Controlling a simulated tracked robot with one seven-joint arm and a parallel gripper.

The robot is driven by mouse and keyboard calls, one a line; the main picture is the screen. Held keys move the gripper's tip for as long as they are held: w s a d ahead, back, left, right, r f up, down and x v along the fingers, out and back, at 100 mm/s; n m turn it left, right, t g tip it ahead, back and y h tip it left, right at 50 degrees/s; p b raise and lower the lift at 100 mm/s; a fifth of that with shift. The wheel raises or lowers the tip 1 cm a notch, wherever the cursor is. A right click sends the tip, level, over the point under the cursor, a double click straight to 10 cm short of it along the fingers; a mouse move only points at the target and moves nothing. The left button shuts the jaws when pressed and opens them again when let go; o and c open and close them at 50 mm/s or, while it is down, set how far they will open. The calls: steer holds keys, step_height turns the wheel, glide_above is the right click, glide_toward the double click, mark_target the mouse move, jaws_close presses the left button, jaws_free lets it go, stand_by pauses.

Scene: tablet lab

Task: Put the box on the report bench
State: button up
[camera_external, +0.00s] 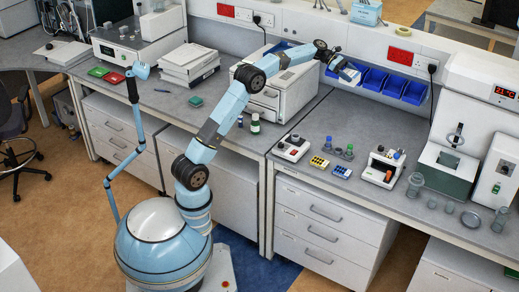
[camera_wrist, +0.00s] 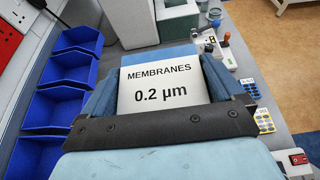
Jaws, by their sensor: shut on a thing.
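A white box (camera_wrist: 160,92) printed "MEMBRANES 0.2 µm" fills the middle of the wrist view. My gripper (camera_external: 347,71) is shut on it, with one blue finger on each side. No bench carries a readable "report" label. The left bench (camera_external: 150,98) holds a stack of papers and binders; the right bench (camera_external: 330,117) holds instruments.
Blue bins (camera_external: 373,80) hang along the back wall. A large white device (camera_external: 275,90) stands left of my gripper. Small instruments (camera_external: 290,147), colour-marked plates (camera_external: 320,162) and glassware cover the right bench's front. The paper stack (camera_external: 188,62) has some clear benchtop before it.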

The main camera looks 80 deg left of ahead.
step_height(320, 180, down, 33)
steer(key=shift+f, duration=0.1)
stand_by(0.4)
steer(key=o, duration=0.6)
steer(key=shift+o, duration=0.5)
